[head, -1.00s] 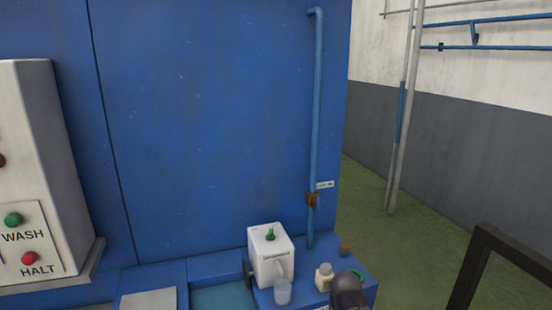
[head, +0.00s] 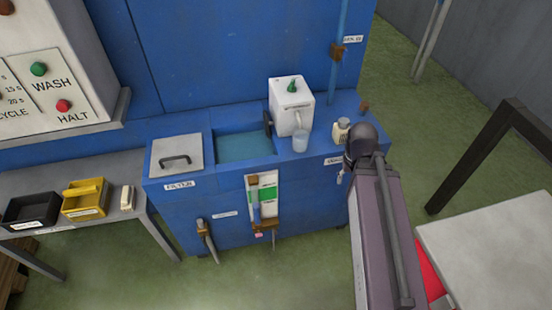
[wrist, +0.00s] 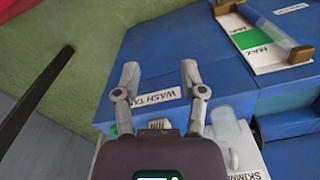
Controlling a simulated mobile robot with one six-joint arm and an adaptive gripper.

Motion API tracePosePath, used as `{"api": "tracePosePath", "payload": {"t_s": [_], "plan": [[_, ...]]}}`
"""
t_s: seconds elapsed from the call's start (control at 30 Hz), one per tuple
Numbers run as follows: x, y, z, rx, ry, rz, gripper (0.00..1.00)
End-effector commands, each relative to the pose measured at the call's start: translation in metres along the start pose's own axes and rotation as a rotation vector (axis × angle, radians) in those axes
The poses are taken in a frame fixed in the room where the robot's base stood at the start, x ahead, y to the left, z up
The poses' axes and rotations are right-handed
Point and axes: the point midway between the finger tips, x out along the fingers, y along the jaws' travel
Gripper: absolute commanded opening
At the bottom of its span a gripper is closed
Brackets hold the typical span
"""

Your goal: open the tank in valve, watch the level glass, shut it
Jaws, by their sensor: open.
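The brown valve (head: 338,52) sits on the upright blue pipe (head: 343,15) at the top right of the head view, beside a small white label too blurred to read surely. The level glass (head: 254,210) is on the tank's front face, on a white plate with a green band. My gripper (wrist: 160,74) is open and empty, over the blue tank side near the WASH TANK label (wrist: 158,97). In the head view my arm mostly hides it. The valve is not in the wrist view.
A dark frame (head: 490,145) and a pale tabletop (head: 490,240) are at right. Green floor is open behind.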

Motion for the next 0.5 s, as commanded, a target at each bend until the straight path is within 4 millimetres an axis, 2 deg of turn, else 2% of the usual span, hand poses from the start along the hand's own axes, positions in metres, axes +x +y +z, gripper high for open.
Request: {"api": "tracePosePath", "payload": {"t_s": [0.17, 0.27, 0.37, 0.5], "plan": [[0.001, 0.001, -0.003, 0.003, 0.008, 0.003, 0.54], [0.003, 0.003, -0.011, 0.015, 0.033, 0.011, 0.54], [0.006, 0.008, -0.027, 0.037, 0.087, 0.030, 0.54], [0.010, 0.019, -0.064, 0.085, 0.209, 0.067, 0.54]]}}
